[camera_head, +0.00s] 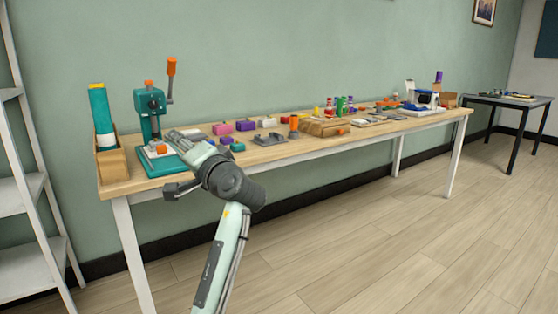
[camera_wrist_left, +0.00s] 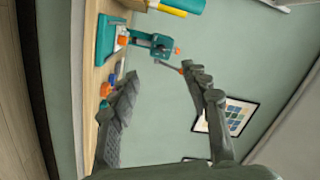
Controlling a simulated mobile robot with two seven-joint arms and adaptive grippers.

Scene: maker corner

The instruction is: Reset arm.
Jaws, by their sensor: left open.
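My left gripper (camera_head: 178,164) is at the left end of the long wooden workbench (camera_head: 350,140), in front of the teal arbor press (camera_head: 149,110). Its fingers are spread wide with nothing between them; they also show open in the left wrist view (camera_wrist_left: 158,98). The press with its raised orange-tipped lever also shows in the left wrist view (camera_wrist_left: 155,43), beyond the fingers and apart from them. My left arm partly hides the bench's front edge. My right gripper is in neither view.
A wooden box (camera_head: 112,165) with a teal and yellow roll stands left of the press. Coloured blocks, a wooden rack (camera_head: 325,127) and small parts line the bench. White shelves (camera_head: 30,185) stand at far left. The floor (camera_head: 390,250) in front is clear.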

